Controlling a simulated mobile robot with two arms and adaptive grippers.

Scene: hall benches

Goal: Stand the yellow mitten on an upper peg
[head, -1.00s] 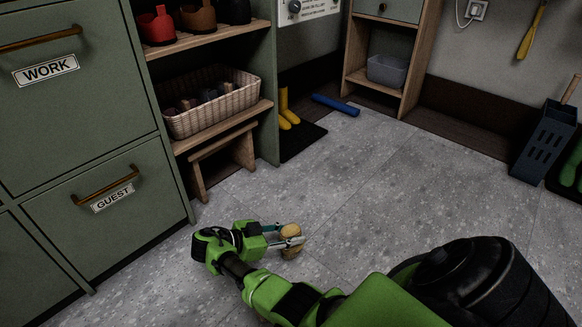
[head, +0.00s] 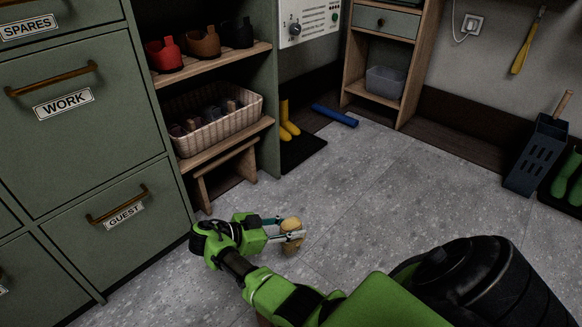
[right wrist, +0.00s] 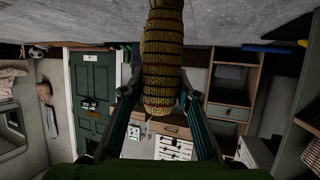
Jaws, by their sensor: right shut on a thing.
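The yellow mitten (head: 291,226) is small in the head view, between the fingertips of my right gripper (head: 288,232). My right gripper is shut on it and holds it over the grey floor. In the right wrist view the mitten (right wrist: 162,62) is a ribbed, dull yellow shape between the two fingers, running up past the top edge of the picture. I cannot make out its thumb. No upper peg can be made out in these frames. My left gripper is not in view.
Green drawers (head: 80,100) stand close at left. A shelf with shoes and a wicker basket (head: 215,122) is behind the gripper. The middle floor is clear.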

